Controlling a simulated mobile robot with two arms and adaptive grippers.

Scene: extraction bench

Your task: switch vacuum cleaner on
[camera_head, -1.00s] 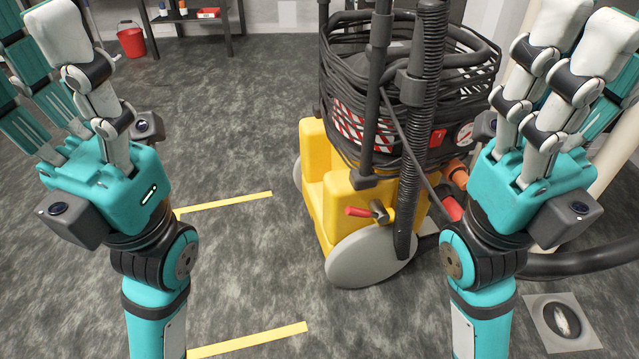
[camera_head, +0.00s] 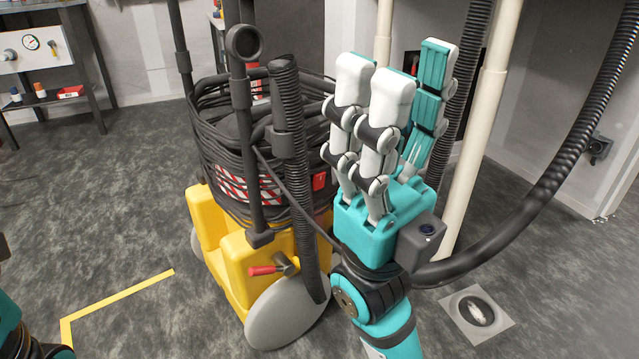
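The vacuum cleaner has a yellow base (camera_head: 228,262), grey wheels and a drum wrapped in black cable (camera_head: 215,130). It stands in the middle of the view. A small red square part (camera_head: 319,181) shows on the drum's right side; I cannot tell whether it is the switch. A red-handled lever (camera_head: 263,270) sits low at the front. My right gripper (camera_head: 402,75) is raised with fingers pointing up, open and empty, in front of the vacuum's right side, hiding part of it. Of my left arm only a piece shows at the lower left corner.
A thick black hose (camera_head: 545,190) curves across the right beside a pale upright pipe (camera_head: 487,120). A square floor plate (camera_head: 475,314) lies at lower right. A workbench (camera_head: 75,75) stands at the back left. The floor left of the vacuum is clear, with yellow tape (camera_head: 120,297).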

